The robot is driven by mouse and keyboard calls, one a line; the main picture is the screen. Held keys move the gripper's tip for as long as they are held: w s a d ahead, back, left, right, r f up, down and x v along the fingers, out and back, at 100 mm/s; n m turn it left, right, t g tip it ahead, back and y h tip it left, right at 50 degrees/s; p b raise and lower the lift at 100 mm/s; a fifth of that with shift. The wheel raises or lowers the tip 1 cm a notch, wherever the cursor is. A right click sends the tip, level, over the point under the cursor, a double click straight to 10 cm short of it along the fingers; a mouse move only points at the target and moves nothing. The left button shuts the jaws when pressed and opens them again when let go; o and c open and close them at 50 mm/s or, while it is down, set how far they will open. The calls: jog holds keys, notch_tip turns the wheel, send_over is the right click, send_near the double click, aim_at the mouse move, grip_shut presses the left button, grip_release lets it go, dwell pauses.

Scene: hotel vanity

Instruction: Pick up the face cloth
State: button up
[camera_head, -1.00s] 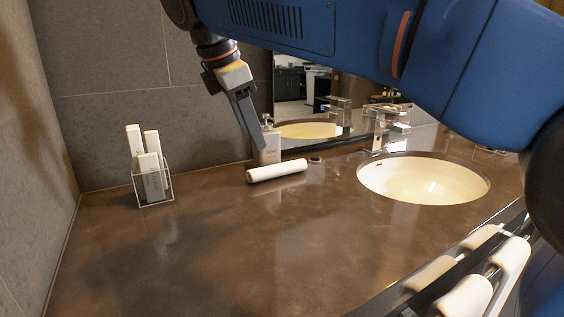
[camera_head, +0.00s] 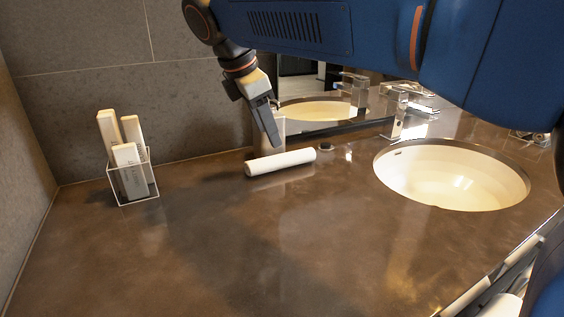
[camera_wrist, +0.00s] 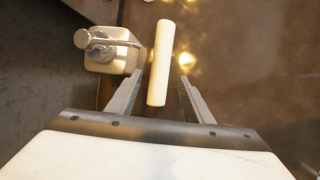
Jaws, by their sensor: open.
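The face cloth (camera_head: 280,162) is a white rolled cylinder lying on the brown counter near the mirror. My gripper (camera_head: 273,138) is above it, pointing down, close to its upper edge. In the wrist view the cloth (camera_wrist: 161,62) runs lengthwise between the two open fingers of my gripper (camera_wrist: 160,90), with gaps on both sides. The fingers do not touch the cloth there. How far the fingertips are above the cloth is hard to tell.
A soap dispenser (camera_wrist: 108,50) stands close beside the left finger; my gripper partly hides it in the head view. A clear holder (camera_head: 133,185) with white boxes stands at left. A sink (camera_head: 450,175) is at right. The counter's front (camera_head: 250,250) is clear.

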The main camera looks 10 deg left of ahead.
aim_at(281, 155)
jog(key=shift+d+x, duration=0.1)
jog(key=shift+x, duration=2.15)
jog(key=shift+d+x, duration=0.15)
jog(key=shift+x, duration=2.1)
jog(key=shift+s, duration=0.1)
jog(key=c, duration=0.9)
jog(key=shift+r, duration=0.15)
jog(key=shift+s+d+r, duration=0.1)
jog(key=shift+r, duration=0.15)
notch_tip(281, 155, up, 6)
jog(key=shift+f, duration=0.15)
jog(key=shift+s+d+r, duration=0.1)
jog(key=shift+r, duration=0.25)
jog(key=s+d, duration=0.4)
jog(key=s, duration=0.1)
jog(key=s+d, duration=0.3)
jog(key=s, duration=0.2)
jog(key=s+d, duration=0.4)
jog(key=s, duration=0.1)
jog(key=shift+s+d+f, duration=0.1)
jog(key=shift+s+d, duration=0.15)
jog(key=shift+d, duration=0.1)
